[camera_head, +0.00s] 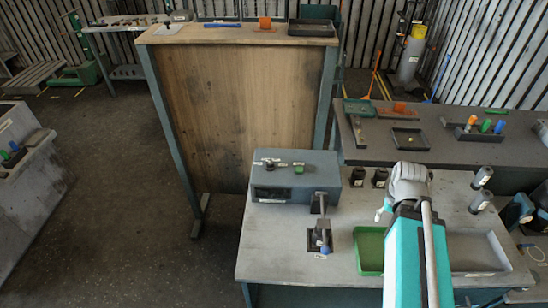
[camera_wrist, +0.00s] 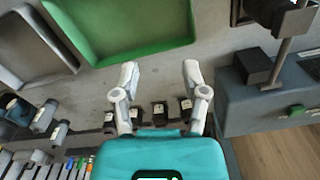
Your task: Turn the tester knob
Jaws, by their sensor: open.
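A blue-grey box (camera_head: 290,183), which looks like the tester, stands at the back left of the near grey table. A small green knob (camera_head: 299,168) and a dark knob (camera_head: 270,165) sit on its top; I cannot tell which one the task means. The box shows at the right of the wrist view, with the green knob (camera_wrist: 296,110) near that view's edge. My gripper (camera_wrist: 160,74) is open and empty, its two pale fingers apart above the table, to one side of the box and not touching it.
A green tray (camera_head: 368,232) and a grey tray (camera_head: 478,236) lie on the near table. A dark block with a rod (camera_head: 320,238) stands in front of the box. Small dark bottles (camera_head: 357,177) stand beside it. A wooden-panelled bench (camera_head: 240,110) rises behind.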

